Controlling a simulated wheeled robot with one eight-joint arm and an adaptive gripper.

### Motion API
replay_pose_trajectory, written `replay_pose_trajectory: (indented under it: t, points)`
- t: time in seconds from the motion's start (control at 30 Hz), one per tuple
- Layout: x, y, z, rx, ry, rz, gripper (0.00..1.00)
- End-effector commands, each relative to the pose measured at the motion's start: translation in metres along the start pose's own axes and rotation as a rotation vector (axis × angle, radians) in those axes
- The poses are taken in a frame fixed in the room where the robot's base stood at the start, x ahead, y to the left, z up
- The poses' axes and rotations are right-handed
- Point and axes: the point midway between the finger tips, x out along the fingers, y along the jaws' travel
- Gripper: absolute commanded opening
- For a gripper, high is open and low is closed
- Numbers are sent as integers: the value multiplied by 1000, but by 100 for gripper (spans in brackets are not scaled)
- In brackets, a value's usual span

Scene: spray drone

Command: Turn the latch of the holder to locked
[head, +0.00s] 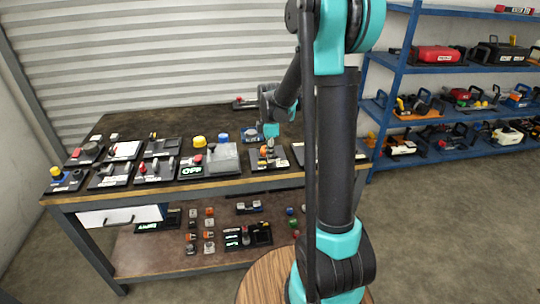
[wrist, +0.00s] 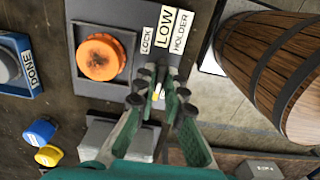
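The holder (head: 259,164) is a dark panel near the front edge of the table. In the wrist view, the holder (wrist: 84,88) has a round orange disc (wrist: 101,57) in a square frame and labels reading LOCK, LOW and HOLDER. My gripper (head: 270,146) points down over the holder, and it also shows in the wrist view (wrist: 161,76). Its fingertips are close together, just below the labels and right of the orange disc. A small pale and yellow part (wrist: 157,93) shows between the fingers. The latch is mostly hidden there, so its position and contact are unclear.
A panel labelled DONE (wrist: 22,65) lies left of the holder. Blue (wrist: 41,131) and yellow (wrist: 49,155) knobs and a grey box (head: 224,157) are close by. A wooden barrel (wrist: 270,62) stands beyond the table edge. Blue shelves (head: 384,82) stand at the right.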

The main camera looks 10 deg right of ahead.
Motion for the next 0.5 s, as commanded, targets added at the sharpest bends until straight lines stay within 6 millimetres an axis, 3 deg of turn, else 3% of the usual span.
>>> replay_pose_trajectory:
  t: [0.5]
  points:
    - [0, 0, 0, 50, 0, 0, 0]
